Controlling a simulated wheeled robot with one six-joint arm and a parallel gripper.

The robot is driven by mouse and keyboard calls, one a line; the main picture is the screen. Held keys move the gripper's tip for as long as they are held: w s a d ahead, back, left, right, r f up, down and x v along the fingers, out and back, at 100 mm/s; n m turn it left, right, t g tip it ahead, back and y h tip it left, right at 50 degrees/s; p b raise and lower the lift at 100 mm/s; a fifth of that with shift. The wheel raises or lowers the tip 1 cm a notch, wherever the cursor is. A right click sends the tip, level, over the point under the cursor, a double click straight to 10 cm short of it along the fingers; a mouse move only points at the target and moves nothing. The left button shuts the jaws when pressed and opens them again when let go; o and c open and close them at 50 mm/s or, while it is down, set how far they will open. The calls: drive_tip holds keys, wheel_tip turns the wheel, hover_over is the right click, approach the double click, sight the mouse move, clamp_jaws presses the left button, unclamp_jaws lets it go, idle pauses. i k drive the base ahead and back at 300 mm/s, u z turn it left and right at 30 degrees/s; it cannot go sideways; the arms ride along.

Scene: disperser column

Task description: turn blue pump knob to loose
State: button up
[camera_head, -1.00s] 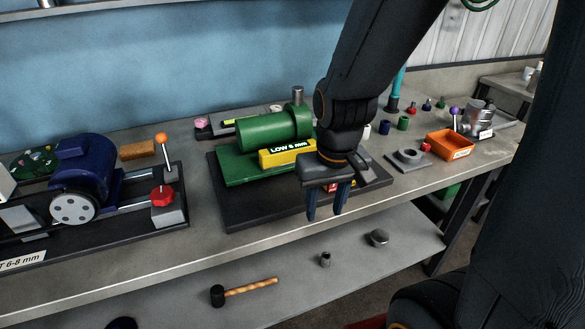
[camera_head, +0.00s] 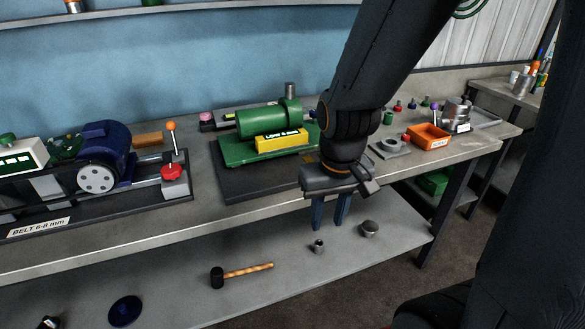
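The blue pump (camera_head: 104,150) sits on a dark base on the left part of the bench. A red star-shaped knob (camera_head: 171,171), likely the pump's knob, is on a grey block at the right end of that base. A lever with an orange ball (camera_head: 171,126) stands beside it. My gripper (camera_head: 329,226) points down in front of the bench edge, well to the right of the knob. Its two blue fingers are apart with nothing between them. The knob's setting cannot be read.
A green pump (camera_head: 260,121) with a yellow label block sits mid-bench behind my gripper. An orange tray (camera_head: 428,136) stands to the right. A mallet (camera_head: 241,273) and small metal parts lie on the lower shelf. The bench front edge runs between my gripper and the pumps.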

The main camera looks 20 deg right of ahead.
sight(312, 112)
drive_tip(key=u, duration=0.5)
drive_tip(key=i, duration=0.9)
drive_tip(key=z, duration=0.75)
drive_tip(key=k, duration=1)
drive_tip(key=u, duration=0.75)
drive_tip(key=i, duration=0.7)
drive_tip(key=z, duration=0.7)
